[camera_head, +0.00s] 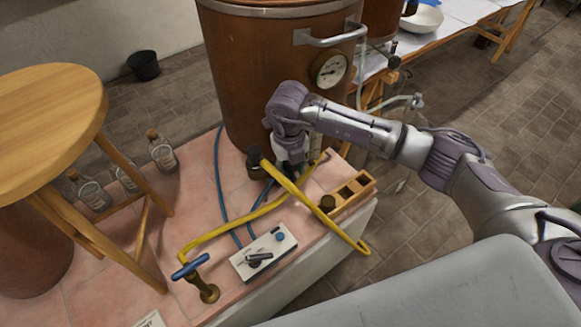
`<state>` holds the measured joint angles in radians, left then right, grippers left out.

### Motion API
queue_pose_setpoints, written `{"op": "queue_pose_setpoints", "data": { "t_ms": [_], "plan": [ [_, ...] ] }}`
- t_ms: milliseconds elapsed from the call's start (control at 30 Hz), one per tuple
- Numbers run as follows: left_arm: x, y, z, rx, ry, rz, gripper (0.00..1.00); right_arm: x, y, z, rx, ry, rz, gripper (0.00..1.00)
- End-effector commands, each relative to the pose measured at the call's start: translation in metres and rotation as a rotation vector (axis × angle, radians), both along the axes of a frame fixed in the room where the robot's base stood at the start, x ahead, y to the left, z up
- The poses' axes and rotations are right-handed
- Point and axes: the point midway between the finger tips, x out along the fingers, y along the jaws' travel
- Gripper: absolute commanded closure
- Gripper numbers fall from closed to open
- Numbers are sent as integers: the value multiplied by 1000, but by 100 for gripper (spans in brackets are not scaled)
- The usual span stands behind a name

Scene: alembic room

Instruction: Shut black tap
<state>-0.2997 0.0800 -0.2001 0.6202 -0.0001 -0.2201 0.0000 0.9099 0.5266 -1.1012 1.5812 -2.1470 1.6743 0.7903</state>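My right arm reaches in from the right, in front of a large brown copper-coloured vessel (247,75). My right gripper (288,165) points down near the foot of the vessel. Its fingers are small and partly hidden, so I cannot tell whether they are open or shut. A small black knob-like part (255,160) stands just left of the gripper, beside the yellow hose; I cannot tell whether they touch. A second black knob (393,62) sits on thin piping right of the round gauge (330,70). I cannot tell which is the black tap. My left gripper is not in view.
A yellow hose (238,222) and blue hoses (222,190) cross the pink tiled top. A white switch box (272,250), a blue-handled brass valve (197,278) and a wooden rack (352,193) stand near its front. A wooden stool (50,115) and several bottles (160,152) are left.

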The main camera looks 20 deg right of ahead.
Motion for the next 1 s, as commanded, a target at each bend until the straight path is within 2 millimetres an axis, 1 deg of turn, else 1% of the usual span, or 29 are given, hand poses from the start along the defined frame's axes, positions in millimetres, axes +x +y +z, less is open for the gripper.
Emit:
{"op": "queue_pose_setpoints", "data": {
  "t_ms": [33, 233, 467, 667, 867, 1000],
  "plan": [
    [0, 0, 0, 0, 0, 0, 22, 0, 0, 0, 0, 0, 0, 67],
    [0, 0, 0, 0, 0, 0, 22, 0, 0, 0, 0, 0, 0, 100],
    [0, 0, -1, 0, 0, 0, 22, 0, 0, 0, 0, -1, 4, 100],
    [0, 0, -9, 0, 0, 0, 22, 1, -2, -1, -1, -2, 50, 100],
    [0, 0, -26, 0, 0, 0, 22, 2, -6, -3, -1, -3, 169, 100],
    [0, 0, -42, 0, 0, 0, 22, 3, -10, -4, 0, -5, 289, 100]
  ]
}}
